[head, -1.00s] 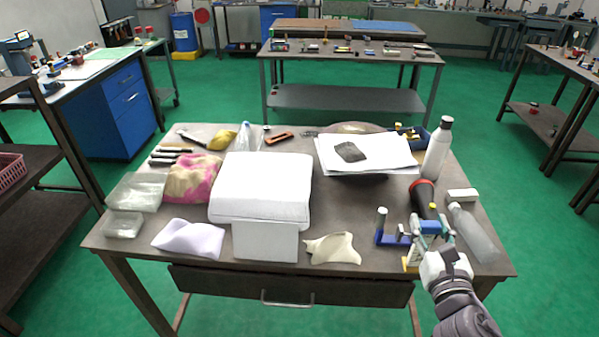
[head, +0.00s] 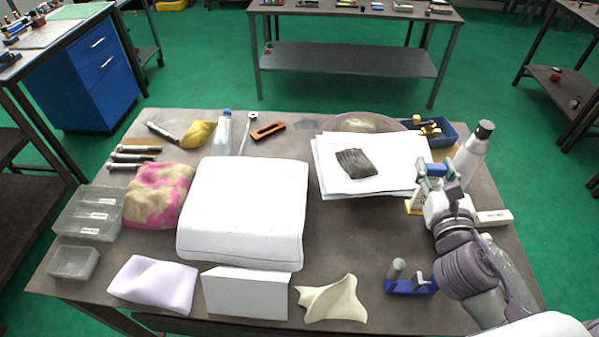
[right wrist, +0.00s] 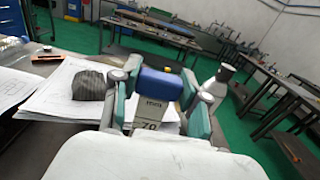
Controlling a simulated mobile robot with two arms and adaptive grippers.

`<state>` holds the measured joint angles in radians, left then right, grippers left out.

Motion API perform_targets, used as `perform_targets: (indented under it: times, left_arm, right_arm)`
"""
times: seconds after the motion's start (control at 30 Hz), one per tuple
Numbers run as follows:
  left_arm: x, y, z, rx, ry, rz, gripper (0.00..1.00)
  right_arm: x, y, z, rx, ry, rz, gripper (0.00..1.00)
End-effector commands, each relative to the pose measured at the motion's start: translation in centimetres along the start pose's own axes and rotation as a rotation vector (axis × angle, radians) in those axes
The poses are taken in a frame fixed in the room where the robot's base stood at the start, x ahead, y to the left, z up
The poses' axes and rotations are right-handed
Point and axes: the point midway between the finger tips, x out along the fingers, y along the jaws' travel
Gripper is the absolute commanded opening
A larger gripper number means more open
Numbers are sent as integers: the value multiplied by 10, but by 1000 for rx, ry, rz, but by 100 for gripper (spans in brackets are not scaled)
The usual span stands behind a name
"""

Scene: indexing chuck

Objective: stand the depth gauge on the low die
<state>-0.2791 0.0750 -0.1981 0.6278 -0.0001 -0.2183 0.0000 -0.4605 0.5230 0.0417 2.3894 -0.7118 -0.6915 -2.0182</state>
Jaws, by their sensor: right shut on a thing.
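My right gripper (head: 436,171) is over the right side of the table, shut on a blue-topped pale block that I take to be the depth gauge (right wrist: 157,112). In the right wrist view it stands between the two green-padded fingers, with "70" on its face. In the head view the gripper and wrist cover most of it; a pale and yellow lower part (head: 414,206) shows. A blue stand (head: 411,287) near the front right holds a taller grey cylinder (head: 397,268) and a shorter one (head: 418,279); the shorter may be the low die. My left gripper is out of view.
White sheets (head: 325,182) with a dark cloth-like piece (head: 354,163) lie left of the gripper. A grey bottle (head: 474,150) stands behind it, a blue tray (head: 447,133) farther back. A white box (head: 495,217) lies to the right. A cream cloth (head: 332,300) lies left of the stand.

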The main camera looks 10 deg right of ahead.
Motion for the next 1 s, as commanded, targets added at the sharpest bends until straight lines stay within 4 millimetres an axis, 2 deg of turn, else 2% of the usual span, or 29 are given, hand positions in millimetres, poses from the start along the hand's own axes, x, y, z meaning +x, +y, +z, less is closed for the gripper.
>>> perform_targets:
  times: [0.1,0.2,0.27,0.43,0.57,0.7,0.87,1.0]
  left_arm:
    - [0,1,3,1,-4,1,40]
    - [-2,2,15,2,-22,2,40]
    - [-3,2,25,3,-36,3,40]
    - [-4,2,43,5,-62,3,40]
    - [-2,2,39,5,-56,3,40]
    - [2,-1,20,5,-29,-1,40]
    - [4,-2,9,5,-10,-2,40]
    - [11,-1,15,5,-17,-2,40]
  right_arm:
    - [0,1,0,1,0,0,0]
    - [0,7,-4,4,0,-1,0]
    - [1,17,-10,7,0,-1,0]
    - [4,55,-33,8,2,-1,0]
    - [6,84,-52,7,2,-1,0]
    - [7,107,-65,4,1,-1,0]
    - [8,117,-72,0,0,0,0]
    - [7,117,-93,-1,3,0,0]
